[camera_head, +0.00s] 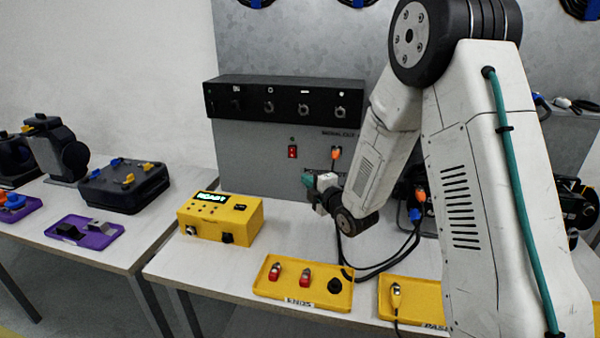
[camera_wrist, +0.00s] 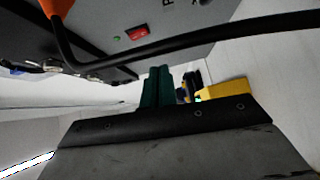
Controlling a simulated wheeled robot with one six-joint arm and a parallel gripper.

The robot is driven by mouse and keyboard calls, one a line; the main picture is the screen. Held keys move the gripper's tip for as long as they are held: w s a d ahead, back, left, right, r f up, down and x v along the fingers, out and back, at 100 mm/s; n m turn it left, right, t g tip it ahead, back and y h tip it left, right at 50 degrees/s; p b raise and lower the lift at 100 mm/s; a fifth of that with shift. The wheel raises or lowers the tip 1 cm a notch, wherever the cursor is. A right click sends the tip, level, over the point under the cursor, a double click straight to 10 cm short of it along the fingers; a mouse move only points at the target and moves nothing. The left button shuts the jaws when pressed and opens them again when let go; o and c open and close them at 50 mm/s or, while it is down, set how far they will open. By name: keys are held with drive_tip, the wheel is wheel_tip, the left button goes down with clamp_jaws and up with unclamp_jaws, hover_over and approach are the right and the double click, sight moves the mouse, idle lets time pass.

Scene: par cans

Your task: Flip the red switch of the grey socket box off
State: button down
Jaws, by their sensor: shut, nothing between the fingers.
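The grey socket box (camera_head: 260,170) stands upright at the back of the middle table, under a black strip of knobs. Its red switch (camera_head: 292,152) is on the front face, left of an orange plug (camera_head: 336,153). In the wrist view the red switch (camera_wrist: 137,33) shows at the top, beside a small green light (camera_wrist: 116,39). I cannot tell which way it is tipped. My gripper (camera_head: 308,181) is in front of the box, below and right of the switch and apart from it. Its teal fingers (camera_wrist: 157,86) are together and empty.
A black cable (camera_wrist: 200,42) crosses the wrist view between my fingers and the switch. A yellow box with a lit display (camera_head: 221,218) stands at the left of the table. A yellow tray marked ENDS (camera_head: 318,301) lies at the front. The bench between them is partly bare.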

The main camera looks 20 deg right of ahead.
drive_tip(key=v, duration=0.2)
drive_tip(key=shift+s+d+f, duration=0.1)
drive_tip(key=shift+s+f, duration=0.05)
drive_tip(key=shift+s, duration=0.15)
